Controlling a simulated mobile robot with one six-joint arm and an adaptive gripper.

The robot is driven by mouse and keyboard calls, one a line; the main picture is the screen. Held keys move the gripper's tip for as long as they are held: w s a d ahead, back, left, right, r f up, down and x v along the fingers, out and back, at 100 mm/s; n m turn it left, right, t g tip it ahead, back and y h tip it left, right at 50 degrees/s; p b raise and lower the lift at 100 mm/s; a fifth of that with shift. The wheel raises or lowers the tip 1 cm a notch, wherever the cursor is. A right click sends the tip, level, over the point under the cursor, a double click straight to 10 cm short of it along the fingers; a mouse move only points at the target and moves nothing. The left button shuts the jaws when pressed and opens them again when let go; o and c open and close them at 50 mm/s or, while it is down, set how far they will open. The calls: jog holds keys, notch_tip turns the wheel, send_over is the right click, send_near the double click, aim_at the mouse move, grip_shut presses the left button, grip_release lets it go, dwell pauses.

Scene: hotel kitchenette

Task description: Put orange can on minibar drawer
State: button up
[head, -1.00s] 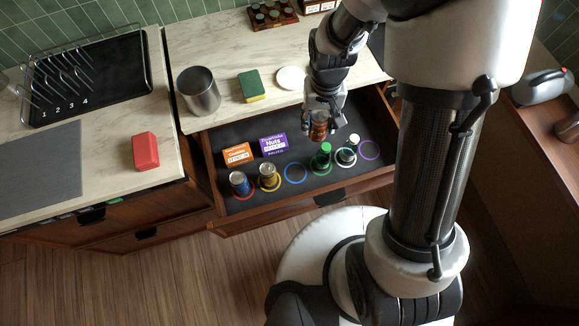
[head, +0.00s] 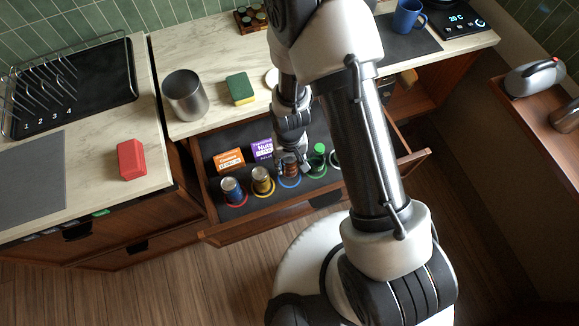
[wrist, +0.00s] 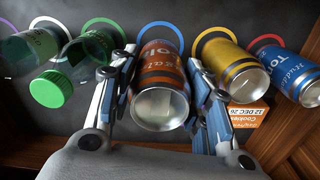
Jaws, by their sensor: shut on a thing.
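The orange can (wrist: 160,66) is between the two fingers of my gripper (wrist: 160,105) in the wrist view, its bare metal end toward the camera. In the head view my gripper (head: 291,160) is low over the open minibar drawer (head: 232,143), and the can (head: 289,170) is partly hidden by it. The can is over or at the blue ring (head: 290,184), between the yellow can (head: 262,181) and the green-capped bottle (head: 318,157). I cannot tell whether its base touches the drawer floor.
A blue can (head: 232,190) stands in the red ring at left. Cookies (head: 229,160) and nuts (head: 262,149) boxes lie behind the cans. A clear bottle (wrist: 33,47) stands beyond the green-capped one. The counter holds a metal canister (head: 185,97) and a sponge (head: 240,89).

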jog(key=shift+f+b, duration=0.5)
jog(key=shift+f, duration=1.45)
jog(key=shift+f, duration=0.1)
jog(key=shift+f, duration=0.15)
jog(key=o, duration=1.4)
notch_tip(320, 180, up, 13)
jog(key=p, duration=0.3)
jog(key=shift+f+p, duration=0.2)
jog(key=shift+p, duration=0.2)
